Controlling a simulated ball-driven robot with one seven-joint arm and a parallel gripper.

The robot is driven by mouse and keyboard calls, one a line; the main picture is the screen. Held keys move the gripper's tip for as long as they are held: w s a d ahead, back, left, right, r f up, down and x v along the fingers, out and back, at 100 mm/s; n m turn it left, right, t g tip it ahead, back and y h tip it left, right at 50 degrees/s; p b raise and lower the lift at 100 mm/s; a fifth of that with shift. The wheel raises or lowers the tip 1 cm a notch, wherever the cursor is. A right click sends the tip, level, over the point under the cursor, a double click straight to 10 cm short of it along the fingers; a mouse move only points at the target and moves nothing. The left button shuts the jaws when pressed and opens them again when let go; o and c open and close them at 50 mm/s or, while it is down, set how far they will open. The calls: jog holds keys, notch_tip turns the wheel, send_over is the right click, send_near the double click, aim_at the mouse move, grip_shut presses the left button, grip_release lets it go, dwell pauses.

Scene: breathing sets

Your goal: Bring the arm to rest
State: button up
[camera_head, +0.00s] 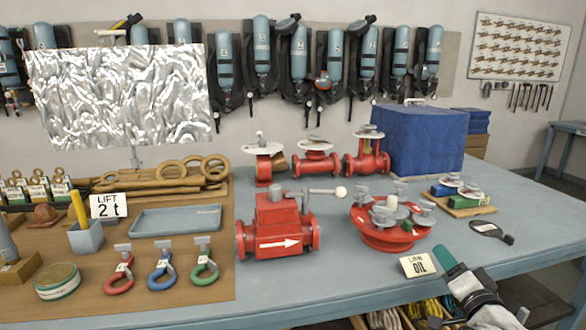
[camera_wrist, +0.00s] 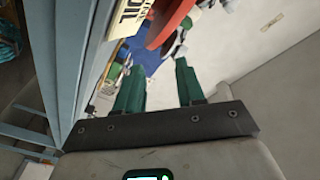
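My arm comes in from the lower right corner. In the wrist view the card (camera_wrist: 127,17) and a red part (camera_wrist: 170,22) are beyond the fingers, at the top. I cannot tell exactly how far the fingers are from the table edge.
On the blue-grey table (camera_head: 340,275) stand a red valve with a white arrow (camera_head: 277,238), a red flanged part (camera_head: 385,235) and a black paddle-shaped tool (camera_head: 490,231). Bins with yellow and green items (camera_head: 430,312) sit below the front edge. The table's right end is bare.

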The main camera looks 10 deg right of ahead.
jog(key=s+a+f+n+g+y, duration=0.2)
jog(key=s+a+f+n+g, duration=0.15)
jog(key=s+f, duration=0.45)
jog(key=s+a+f+n+g+y, duration=0.1)
jog(key=s+a+f+n+g, duration=0.2)
jog(key=s+a+f+g, duration=0.5)
jog(key=s+a+f+n+g, duration=0.1)
jog(key=s+f+g, duration=0.1)
jog(key=s, duration=0.5)
jog(key=s+a+f+n+g, duration=0.1)
jog(key=s+f+n, duration=0.1)
jog(key=s+f, duration=0.3)
jog(key=s+a+f+n+g, duration=0.1)
jog(key=s+f+g, duration=0.1)
jog(key=s, duration=0.8)
jog(key=shift+s+f+g, duration=0.25)
jog(key=shift+f+g, duration=0.1)
jog(key=shift+f, duration=0.55)
jog(key=shift+w+a, duration=0.1)
